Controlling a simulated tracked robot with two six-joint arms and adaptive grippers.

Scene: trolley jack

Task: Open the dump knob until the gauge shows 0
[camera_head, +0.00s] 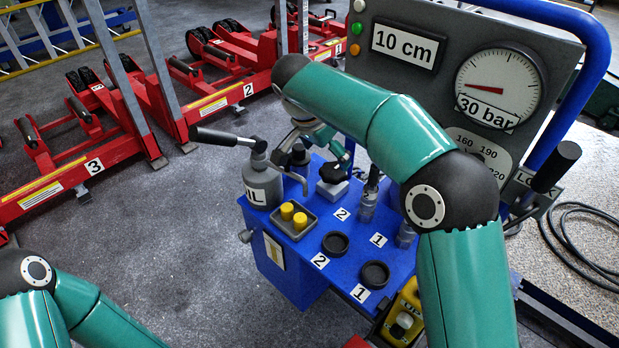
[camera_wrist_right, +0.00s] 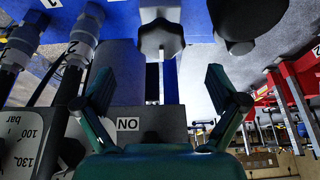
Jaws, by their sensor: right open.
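A black lobed knob (camera_head: 333,173) on a grey block stands on the blue bench top; I take it as the dump knob. In the right wrist view the knob (camera_wrist_right: 160,38) shows at top centre. My right gripper (camera_head: 322,155) is open above and beside it; in the wrist view its fingers (camera_wrist_right: 160,85) are spread wide, with the knob beyond them and apart. The gauge (camera_head: 500,88) has a white face, a "30 bar" label and a red needle pointing left. My left arm shows at lower left, its gripper out of frame.
On the blue bench (camera_head: 300,262) stand a grey oil can (camera_head: 262,185), a tray with yellow caps (camera_head: 293,217), black rings (camera_head: 335,243) and hose fittings. My right arm covers part of the lower dial (camera_head: 484,150). A "10 cm" sign (camera_head: 404,46) is on the panel. Red jacks stand behind left.

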